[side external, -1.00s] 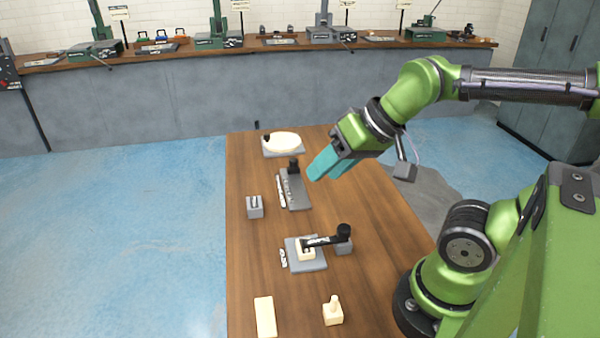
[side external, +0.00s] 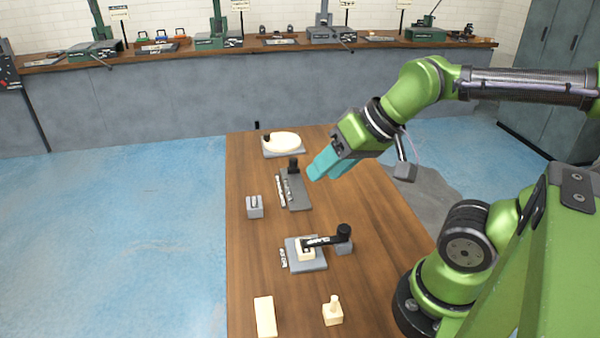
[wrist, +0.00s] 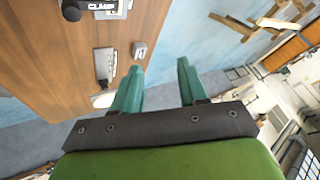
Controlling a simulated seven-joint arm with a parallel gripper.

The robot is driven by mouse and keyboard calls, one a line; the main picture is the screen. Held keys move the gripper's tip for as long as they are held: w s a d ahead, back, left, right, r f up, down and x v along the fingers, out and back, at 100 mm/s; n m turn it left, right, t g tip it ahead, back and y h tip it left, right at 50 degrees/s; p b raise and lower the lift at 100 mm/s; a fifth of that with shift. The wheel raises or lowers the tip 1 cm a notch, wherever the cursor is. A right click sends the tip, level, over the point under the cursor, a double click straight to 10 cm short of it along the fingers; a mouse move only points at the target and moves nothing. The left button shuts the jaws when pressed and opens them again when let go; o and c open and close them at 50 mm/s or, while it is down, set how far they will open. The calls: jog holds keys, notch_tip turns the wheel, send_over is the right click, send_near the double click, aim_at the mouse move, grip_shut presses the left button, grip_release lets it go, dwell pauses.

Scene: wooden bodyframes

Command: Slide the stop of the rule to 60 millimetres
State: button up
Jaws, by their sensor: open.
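The rule (side external: 295,192) is a dark grey plate with a pale scale strip along its left side, lying on the wooden table. Its black stop (side external: 293,166) stands near the far end of the plate. The rule also shows in the wrist view (wrist: 105,62), where its marks are too small to read. My gripper (side external: 319,172) has teal fingers and is above the table, to the right of the rule and apart from it. In the wrist view my gripper (wrist: 158,68) is open, with nothing between its two fingers.
A clamp (side external: 328,240) on a grey base stands nearer on the table (side external: 262,268). A small grey block (side external: 255,207) is left of the rule. A cream oval piece (side external: 283,142) lies at the far end. A pale bar (side external: 265,316) and a knobbed block (side external: 333,312) lie in front.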

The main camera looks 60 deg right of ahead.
jog(key=shift+o, duration=1.1)
jog(key=shift+f, duration=0.1)
jog(key=m+g+h, duration=0.5)
jog(key=m+h, duration=0.1)
jog(key=m, duration=0.2)
send_near(294, 159)
jog(key=x, duration=0.8)
jog(key=shift+w+f, duration=0.1)
jog(key=shift+f, duration=0.2)
jog(key=shift+c, duration=0.3)
grip_shut()
